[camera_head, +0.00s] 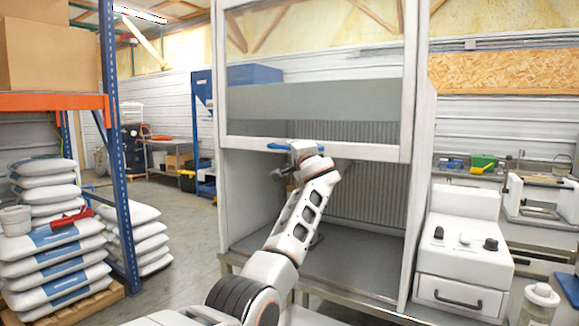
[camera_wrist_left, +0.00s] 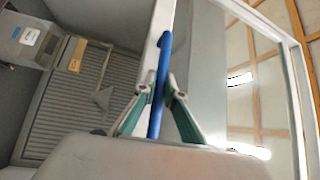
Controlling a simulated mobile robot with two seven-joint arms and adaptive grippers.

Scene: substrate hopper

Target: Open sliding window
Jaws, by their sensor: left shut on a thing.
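The sliding window (camera_head: 314,100) is a clear pane in a white frame on the front of a grey cabinet. Its lower edge stands above the work surface, with an open gap beneath it. A blue handle (camera_head: 279,147) runs along the bottom rail. My left gripper (camera_head: 290,166) is at this handle, below the glass. In the left wrist view the blue handle (camera_wrist_left: 164,62) passes between the two fingers of my left gripper (camera_wrist_left: 168,92), which are shut on it. The window's frame (camera_wrist_left: 158,40) also shows there. My right gripper is in neither view.
The cabinet's grey floor (camera_head: 350,262) is clear. A white machine with a drawer (camera_head: 462,255) stands close on the right. Stacked sacks (camera_head: 60,255) and a blue rack post (camera_head: 118,150) stand at the left. The floor (camera_head: 190,240) between is free.

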